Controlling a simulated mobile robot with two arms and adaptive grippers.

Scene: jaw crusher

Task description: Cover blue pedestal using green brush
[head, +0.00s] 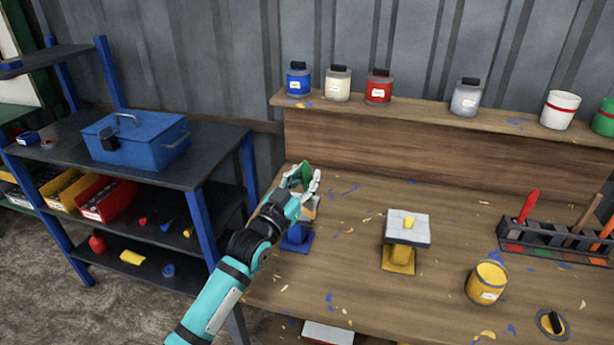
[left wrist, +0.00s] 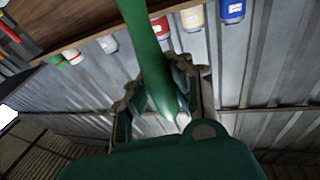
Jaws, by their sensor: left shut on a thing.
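My left gripper (head: 304,180) is shut on the green brush (head: 305,171) above the left part of the workbench. In the left wrist view the brush's green handle (left wrist: 148,45) runs between the fingers. The blue pedestal (head: 296,238) stands on the bench just below my left gripper. Its upper part is mostly hidden behind the gripper and arm; a pale tan patch shows there. I cannot tell whether the brush touches it. My right gripper is not in view.
A yellow pedestal (head: 398,262) with a pale top stands to the right. An open yellow paint can (head: 487,283) and a brush rack (head: 552,240) are farther right. Jars line the back shelf (head: 425,108). A blue toolbox (head: 135,142) sits on the left rack. Bench between pedestals is clear.

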